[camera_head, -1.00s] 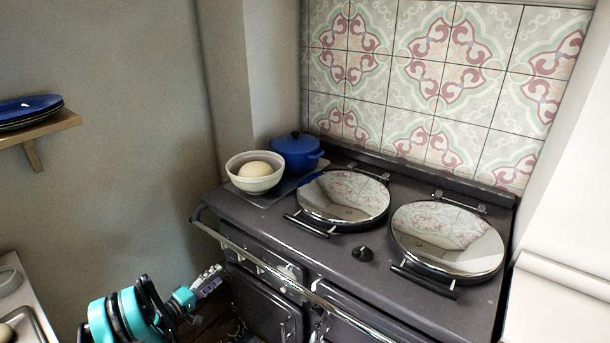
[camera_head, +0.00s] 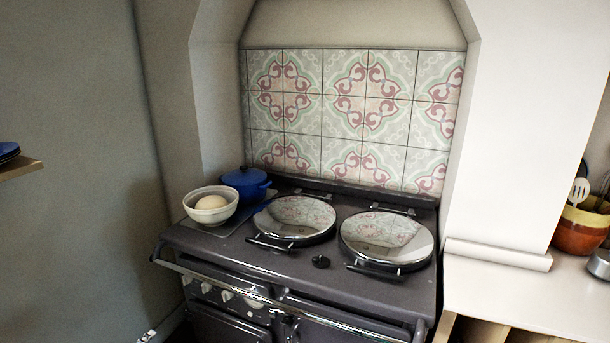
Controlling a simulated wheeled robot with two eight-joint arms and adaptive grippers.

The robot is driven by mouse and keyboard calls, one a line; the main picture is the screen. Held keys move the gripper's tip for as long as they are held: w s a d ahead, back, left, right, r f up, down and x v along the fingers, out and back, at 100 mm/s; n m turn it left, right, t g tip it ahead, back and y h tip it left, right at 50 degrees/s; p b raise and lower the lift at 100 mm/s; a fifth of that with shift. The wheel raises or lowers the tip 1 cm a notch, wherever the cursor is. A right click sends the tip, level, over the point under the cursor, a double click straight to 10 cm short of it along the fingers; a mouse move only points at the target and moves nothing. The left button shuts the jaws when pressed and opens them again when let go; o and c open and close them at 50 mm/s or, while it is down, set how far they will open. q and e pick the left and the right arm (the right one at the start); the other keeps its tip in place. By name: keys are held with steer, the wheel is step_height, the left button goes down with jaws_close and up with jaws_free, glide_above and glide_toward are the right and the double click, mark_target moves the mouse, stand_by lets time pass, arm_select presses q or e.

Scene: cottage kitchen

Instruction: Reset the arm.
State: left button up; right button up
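Only a small grey tip of my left gripper (camera_head: 148,336) shows at the bottom edge, left of the stove front. It is too cut off to tell whether it is open or shut, and the rest of the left arm is out of view. My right gripper and arm are not in view.
A dark range stove (camera_head: 235,268) has two round shiny lids (camera_head: 293,217) (camera_head: 386,238). A pale bowl (camera_head: 211,216) with a round dough-like lump and a blue pot (camera_head: 246,184) stand at its left. A white counter (camera_head: 510,297) holds a brown utensil pot (camera_head: 580,225).

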arm_select(q)
steer(key=d+r+m+g, duration=0.5)
steer(key=d+r+g, duration=0.2)
steer(key=d+r, duration=1.1)
steer(key=s+d+r+m+g+y, duration=0.2)
steer(key=s+d+r+m+y, duration=0.1)
steer(key=s+d, duration=0.8)
steer(key=s+d+m+y, duration=0.2)
steer(key=s+m+y, duration=0.1)
steer(key=s, duration=1.3)
steer(key=shift+d+f+m, duration=0.25)
steer(key=shift+f+m, duration=0.15)
